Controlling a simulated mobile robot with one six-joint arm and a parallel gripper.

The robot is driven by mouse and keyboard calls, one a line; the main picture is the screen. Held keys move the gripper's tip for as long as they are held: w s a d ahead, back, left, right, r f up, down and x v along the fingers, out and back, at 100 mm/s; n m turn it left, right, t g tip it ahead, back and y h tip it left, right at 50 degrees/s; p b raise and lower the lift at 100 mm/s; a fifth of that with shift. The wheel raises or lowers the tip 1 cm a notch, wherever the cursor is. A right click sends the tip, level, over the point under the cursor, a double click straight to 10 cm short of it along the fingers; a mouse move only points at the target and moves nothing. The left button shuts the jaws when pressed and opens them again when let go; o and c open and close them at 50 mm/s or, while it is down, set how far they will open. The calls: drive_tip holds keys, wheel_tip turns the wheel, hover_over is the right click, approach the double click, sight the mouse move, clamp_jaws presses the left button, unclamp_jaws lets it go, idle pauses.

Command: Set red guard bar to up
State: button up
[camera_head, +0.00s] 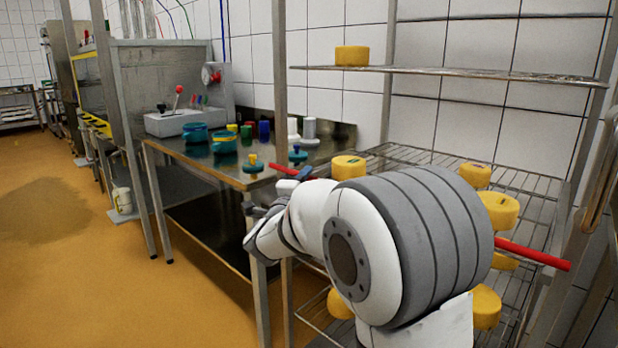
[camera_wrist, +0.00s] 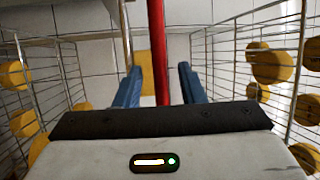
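The red guard bar (camera_head: 533,254) runs roughly level across the front of the wire cheese rack in the head view. Its left end shows beyond my gripper, and its middle is hidden behind my arm. In the wrist view the red bar (camera_wrist: 158,50) runs down from the top edge, between my gripper's two blue fingers. My gripper (camera_wrist: 159,85) is open, with a gap on each side of the bar. In the head view only a bit of my gripper (camera_head: 299,174) shows, close to the bar's left part.
The wire rack (camera_head: 400,155) holds several yellow cheeses, with one cheese (camera_head: 352,56) on the upper shelf. A metal post (camera_head: 280,70) stands at the rack's left. A steel table (camera_head: 200,158) with teal moulds and coloured cylinders stands left. The orange floor (camera_head: 60,240) is clear.

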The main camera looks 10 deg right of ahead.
drive_tip(key=shift+b+x, duration=0.35)
drive_tip(key=shift+x, duration=1.8)
drive_tip(key=shift+a, duration=0.15)
drive_tip(key=shift+c, duration=0.4)
clamp_jaws()
